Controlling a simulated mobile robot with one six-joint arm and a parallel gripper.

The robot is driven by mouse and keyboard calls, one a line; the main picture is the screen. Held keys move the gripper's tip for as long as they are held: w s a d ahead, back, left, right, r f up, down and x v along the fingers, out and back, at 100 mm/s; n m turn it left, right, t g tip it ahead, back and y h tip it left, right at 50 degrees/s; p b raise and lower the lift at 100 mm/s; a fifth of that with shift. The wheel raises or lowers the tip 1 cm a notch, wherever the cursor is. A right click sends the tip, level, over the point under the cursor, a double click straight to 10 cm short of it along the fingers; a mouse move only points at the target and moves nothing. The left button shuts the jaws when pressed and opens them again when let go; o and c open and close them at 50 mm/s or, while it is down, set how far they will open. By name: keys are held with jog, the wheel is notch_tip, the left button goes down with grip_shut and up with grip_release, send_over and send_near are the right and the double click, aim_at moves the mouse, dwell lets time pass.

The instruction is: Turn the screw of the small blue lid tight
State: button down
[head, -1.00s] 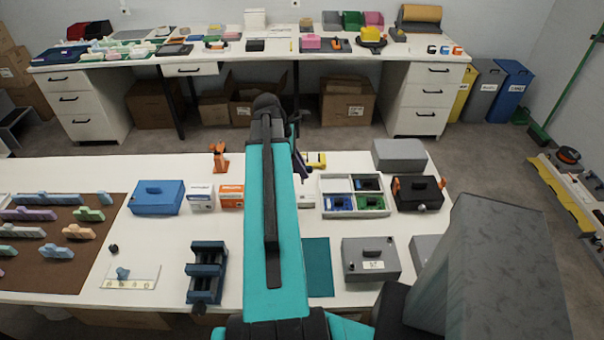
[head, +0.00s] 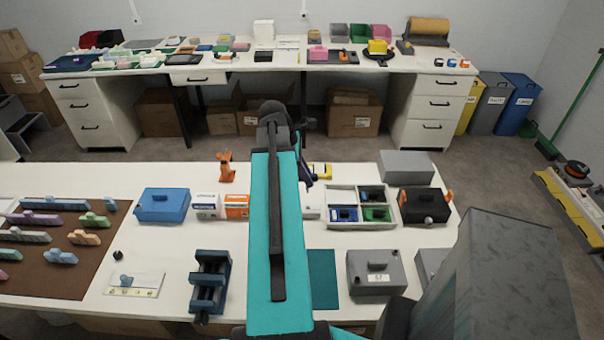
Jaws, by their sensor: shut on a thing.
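A blue box with a flat blue lid and a raised handle (head: 162,205) stands on the near table, left of my arm. A smaller blue piece (head: 125,281) sits on a white plate (head: 146,284) near the front edge. A blue part (head: 344,214) also lies in the divided white tray (head: 392,220) right of my arm. I cannot tell which of these is the small blue lid, and no screw can be made out. My teal arm reaches forward over the table's middle. It hides my gripper, its jaws and whatever is between them.
Orange-and-white boxes (head: 237,206), a dark blue vise-like fixture (head: 211,281) and an orange clamp (head: 227,167) stand left of my arm. Right of it are a black case (head: 424,206) and a grey box (head: 376,272). A brown mat (head: 40,275) with several pieces lies far left.

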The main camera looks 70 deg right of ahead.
jog(key=w+a+n+b, duration=0.1)
jog(key=w+a, duration=0.6)
jog(key=w, duration=0.4)
jog(key=w+a+n+t+h+b, duration=0.1)
jog(key=w+a, duration=0.6)
jog(key=w, duration=0.3)
jog(key=w+a+n+b, duration=0.1)
jog(key=w+a, duration=0.6)
jog(key=w, duration=0.4)
jog(key=w+a+n, duration=0.1)
jog(key=w+a, duration=0.3)
jog(key=a, duration=0.7)
jog(key=w+a+n+b, duration=0.1)
jog(key=w+a, duration=0.3)
jog(key=a, duration=0.8)
jog(key=w+a+r+n+h, duration=0.1)
jog(key=w+a, duration=0.4)
jog(key=a, duration=0.7)
jog(key=shift+n+t+b, duration=0.3)
jog(key=shift+s+d, duration=0.1)
